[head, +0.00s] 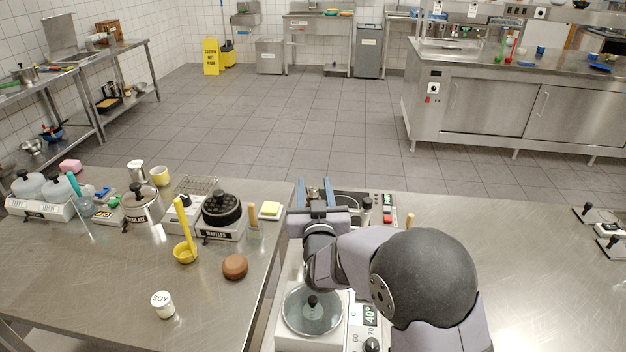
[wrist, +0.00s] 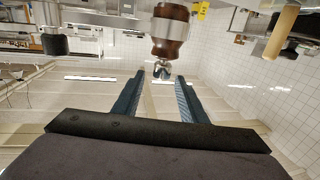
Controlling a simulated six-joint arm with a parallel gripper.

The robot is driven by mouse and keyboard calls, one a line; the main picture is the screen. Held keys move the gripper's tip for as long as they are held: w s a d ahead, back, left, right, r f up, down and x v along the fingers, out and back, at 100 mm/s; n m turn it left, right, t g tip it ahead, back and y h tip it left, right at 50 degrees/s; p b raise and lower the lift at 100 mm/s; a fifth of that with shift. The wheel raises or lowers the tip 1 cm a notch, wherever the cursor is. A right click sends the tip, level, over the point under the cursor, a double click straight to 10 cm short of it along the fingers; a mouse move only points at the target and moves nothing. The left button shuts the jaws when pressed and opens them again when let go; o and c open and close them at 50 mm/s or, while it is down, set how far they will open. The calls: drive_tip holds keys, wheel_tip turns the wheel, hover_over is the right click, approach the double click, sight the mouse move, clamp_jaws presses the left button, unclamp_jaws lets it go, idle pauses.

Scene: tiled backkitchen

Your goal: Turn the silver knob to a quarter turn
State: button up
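My gripper (head: 316,190) is at the middle of the head view, beyond my wrist, with two blue fingers apart and nothing between them. The wrist view shows the same open fingers (wrist: 163,95). A rounded brown piece with a silver band (wrist: 171,32) appears beyond the fingertips in the wrist view, apart from them; I cannot tell whether it is the silver knob. In the head view, a dark upright knob-like part (head: 367,204) stands right of the fingers on a device with red and green buttons. No clearly silver knob can be picked out; my arm hides part of this area.
A white appliance with a glass lid (head: 313,312) stands below my wrist, with a 40° display (head: 370,314) beside it. The right counter (head: 520,260) is largely clear.

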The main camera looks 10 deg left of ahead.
sight(314, 187)
drive_tip(key=shift+f, duration=0.9)
drive_tip(key=w, duration=0.1)
drive_tip(key=w+p, duration=0.1)
drive_tip(key=w, duration=0.1)
drive_tip(key=shift+w+a+r, duration=0.1)
drive_tip(key=shift+a, duration=0.15)
drive_tip(key=shift+w+a+p, duration=0.2)
drive_tip(key=shift+w+p, duration=0.25)
drive_tip(key=shift+w, duration=0.4)
clamp_jaws()
